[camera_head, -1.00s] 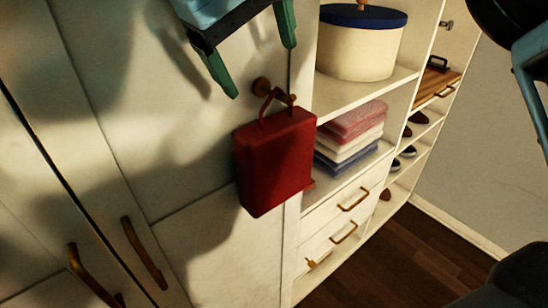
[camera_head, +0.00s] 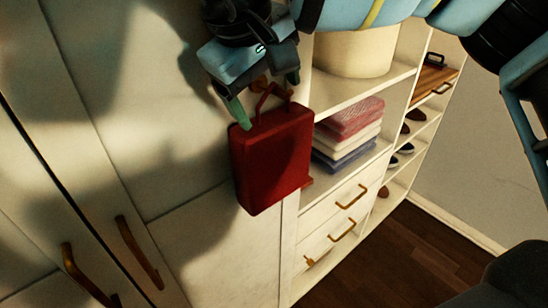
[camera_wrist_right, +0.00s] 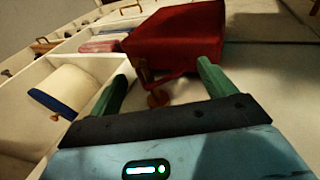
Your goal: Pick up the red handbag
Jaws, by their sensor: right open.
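The red handbag (camera_head: 272,160) hangs by its handle from a round knob on the cream cabinet front. My right gripper (camera_head: 268,105) is at the top of the bag, with one green finger to the left of the handle and the other partly hidden. In the right wrist view the red handbag (camera_wrist_right: 178,38) is just beyond the fingertips. Its thin handle and the knob (camera_wrist_right: 157,98) lie between the two open green fingers of my right gripper (camera_wrist_right: 160,80). I cannot see the fingers pressing on the handle. My left gripper is not in view.
Open shelves right of the bag hold folded cloths (camera_head: 349,135) and a round cream box (camera_head: 355,52). Drawers (camera_head: 345,215) with brass handles are below. Cabinet doors with brass handles (camera_head: 138,252) are at left. Dark wooden floor (camera_head: 400,260) is free at lower right.

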